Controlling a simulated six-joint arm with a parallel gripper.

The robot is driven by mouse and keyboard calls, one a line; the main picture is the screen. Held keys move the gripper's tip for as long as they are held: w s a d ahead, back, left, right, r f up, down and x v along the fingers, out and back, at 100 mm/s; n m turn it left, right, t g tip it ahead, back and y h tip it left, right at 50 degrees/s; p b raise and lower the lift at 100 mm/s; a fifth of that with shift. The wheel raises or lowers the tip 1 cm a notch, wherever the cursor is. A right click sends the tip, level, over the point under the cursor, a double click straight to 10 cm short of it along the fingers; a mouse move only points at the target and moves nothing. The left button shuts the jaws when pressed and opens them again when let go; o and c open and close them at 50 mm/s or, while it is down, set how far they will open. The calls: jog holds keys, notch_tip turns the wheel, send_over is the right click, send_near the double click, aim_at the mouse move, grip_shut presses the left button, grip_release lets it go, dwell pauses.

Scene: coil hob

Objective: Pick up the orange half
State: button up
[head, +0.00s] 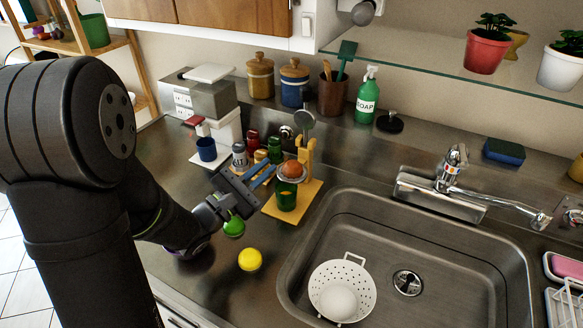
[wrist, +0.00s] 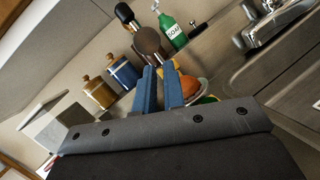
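The orange half (head: 293,169) sits cut side down, as far as I can tell, on a pale dish-like top over a green glass (head: 287,195). In the wrist view the orange half (wrist: 191,86) shows just right of my fingers, partly hidden by the right one. My gripper (head: 267,169) has blue fingers, which are parted with a gap between them and nothing visible in it. The fingertips are to the left of the orange half, at about its height in the picture. I cannot tell whether they touch it.
The glass stands on a yellow board (head: 274,209). A yellow utensil holder (head: 306,157) is close behind, and several small jars (head: 253,141) stand to the left. A yellow ball-like fruit (head: 250,260) and a green one (head: 234,227) lie in front. The sink (head: 440,290) holds a white colander (head: 342,290).

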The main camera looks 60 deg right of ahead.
aim_at(291, 164)
jog(key=o, duration=1.4)
jog(key=s+r+m+g+y, duration=0.25)
jog(key=s+m+y, duration=0.95)
jog(key=m+y, duration=0.6)
jog(key=w+d+r+m+t+h, duration=0.3)
jog(key=w+r+m+t, duration=0.6)
jog(key=t, duration=0.1)
jog(key=x, duration=1.6)
jog(key=shift+s+f, duration=0.1)
jog(key=shift+f, duration=0.35)
